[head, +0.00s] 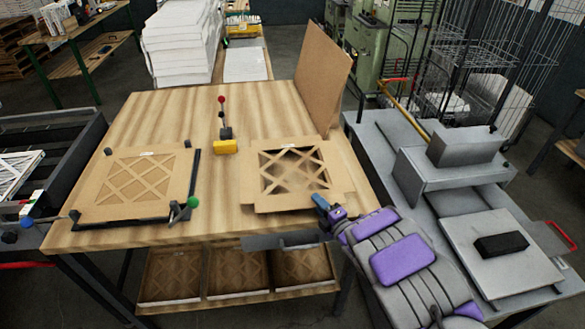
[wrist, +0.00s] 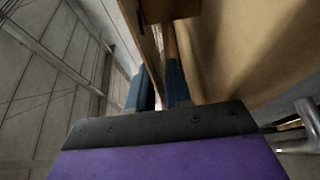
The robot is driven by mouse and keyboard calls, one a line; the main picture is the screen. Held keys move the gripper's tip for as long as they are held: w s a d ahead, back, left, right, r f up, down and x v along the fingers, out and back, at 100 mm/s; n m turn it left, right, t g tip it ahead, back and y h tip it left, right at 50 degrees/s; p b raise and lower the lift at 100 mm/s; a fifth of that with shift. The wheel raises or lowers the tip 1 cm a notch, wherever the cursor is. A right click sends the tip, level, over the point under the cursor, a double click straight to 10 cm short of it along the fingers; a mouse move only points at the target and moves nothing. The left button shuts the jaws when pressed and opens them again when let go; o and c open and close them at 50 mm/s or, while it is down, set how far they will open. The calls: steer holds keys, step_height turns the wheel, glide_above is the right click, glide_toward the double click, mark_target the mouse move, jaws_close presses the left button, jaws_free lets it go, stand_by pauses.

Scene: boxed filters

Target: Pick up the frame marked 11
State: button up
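A cardboard frame with a lattice centre (head: 262,203) lies on the right half of the wooden table. A second lattice frame (head: 110,190) lies on the left half, against dark edge bars. Both carry small white labels too small to read, so I cannot tell which is marked 11. My gripper (head: 321,203) is at the front right corner of the right frame. In the wrist view, the blue fingertips of my gripper (wrist: 159,88) stand a little apart, with a narrow gap between them. Brown board (wrist: 245,50) is close beside and above them; contact is unclear.
A brown panel (head: 323,78) stands upright at the table's back right. A yellow-based post with a red knob (head: 225,146) stands mid-table. More lattice frames (head: 236,271) sit on the shelf below. A grey bench (head: 465,215) is at right.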

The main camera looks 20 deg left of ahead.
jaws_close()
